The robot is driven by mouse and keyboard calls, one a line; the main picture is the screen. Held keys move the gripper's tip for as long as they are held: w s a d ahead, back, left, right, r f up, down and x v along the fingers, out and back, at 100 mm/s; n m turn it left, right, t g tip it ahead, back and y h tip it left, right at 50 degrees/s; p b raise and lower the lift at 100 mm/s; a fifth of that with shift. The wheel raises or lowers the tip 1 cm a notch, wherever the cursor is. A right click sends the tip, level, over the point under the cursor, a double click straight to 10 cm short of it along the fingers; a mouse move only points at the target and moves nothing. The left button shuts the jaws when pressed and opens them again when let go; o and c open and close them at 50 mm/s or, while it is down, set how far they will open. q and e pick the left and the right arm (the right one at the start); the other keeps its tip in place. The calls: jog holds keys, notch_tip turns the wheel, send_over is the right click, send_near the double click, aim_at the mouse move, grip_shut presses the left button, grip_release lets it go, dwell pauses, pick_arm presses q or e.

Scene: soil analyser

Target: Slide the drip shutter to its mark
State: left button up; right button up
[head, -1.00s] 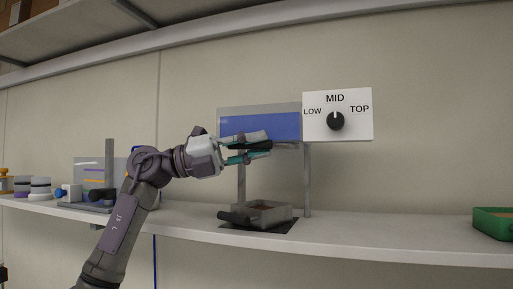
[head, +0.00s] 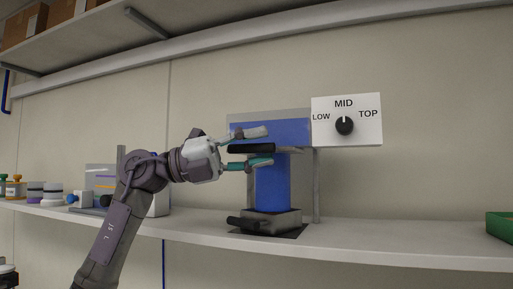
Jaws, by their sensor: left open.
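The drip shutter shows as a thin grey strip (head: 289,150) under the blue tank (head: 285,131), with a black handle (head: 248,148) on its left. My left gripper (head: 265,147) is open, one finger above the handle and one below, with gaps to both. A broad blue column (head: 272,184) comes down from below the shutter to the grey tray (head: 276,222), which has a black handle and stands on a dark mat (head: 294,232). I cannot make out a mark for the shutter. The right gripper is not in view.
A white panel (head: 365,108) right of the tank has a black dial (head: 344,126) pointing to MID. A green bin (head: 499,226) stands at the shelf's right end. Jars (head: 50,193) stand at the left. The shelf (head: 400,246) between tray and bin is clear.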

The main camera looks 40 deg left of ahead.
pick_arm(q)
jog(key=shift+s+a+f, duration=0.1)
jog(key=shift+a, duration=0.3)
jog(key=v, duration=1.1)
jog(key=shift+s, duration=0.25)
